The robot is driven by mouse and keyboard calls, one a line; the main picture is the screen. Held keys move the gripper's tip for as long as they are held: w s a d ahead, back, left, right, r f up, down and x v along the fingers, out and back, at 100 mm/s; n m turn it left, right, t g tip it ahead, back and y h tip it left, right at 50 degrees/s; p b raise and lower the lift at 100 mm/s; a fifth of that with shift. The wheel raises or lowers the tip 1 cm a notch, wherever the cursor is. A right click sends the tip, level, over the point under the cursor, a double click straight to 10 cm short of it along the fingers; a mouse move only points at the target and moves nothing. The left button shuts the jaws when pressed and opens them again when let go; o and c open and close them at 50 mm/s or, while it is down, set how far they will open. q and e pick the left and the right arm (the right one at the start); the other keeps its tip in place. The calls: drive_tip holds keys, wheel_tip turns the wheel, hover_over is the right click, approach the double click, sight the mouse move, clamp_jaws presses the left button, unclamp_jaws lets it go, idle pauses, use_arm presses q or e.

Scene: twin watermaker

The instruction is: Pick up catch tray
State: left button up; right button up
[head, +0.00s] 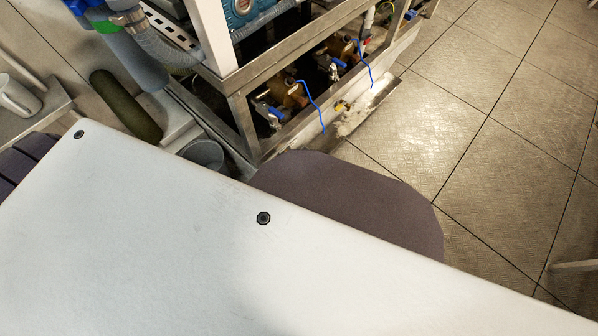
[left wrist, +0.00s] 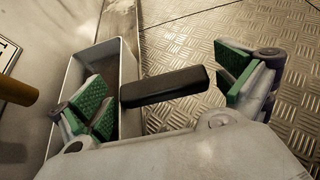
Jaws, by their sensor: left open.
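The catch tray (left wrist: 72,84) appears in the left wrist view as a deep pale-grey box with an open top. A thick black handle (left wrist: 165,87) sticks out from its right side over the floor. My left gripper (left wrist: 163,88) is open, with green pads on its fingers. One finger is over the tray's opening and the other is to the right of the handle's free end. The handle lies between them in the picture, with no grip on it. The tray's near end is hidden behind the gripper. I cannot clearly make out the tray in the head view. My right gripper is not in view.
The watermaker's metal frame (head: 240,128) stands at the top of the head view, with brass valves (head: 293,95) and blue handles low inside. A grey round container (head: 203,154) is beside it. Clear tiled floor (head: 480,150) lies to the right.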

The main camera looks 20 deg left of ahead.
use_arm(q)
drive_tip(key=c, duration=1.1)
drive_tip(key=shift+c, duration=0.9)
drive_tip(key=shift+r, duration=0.1)
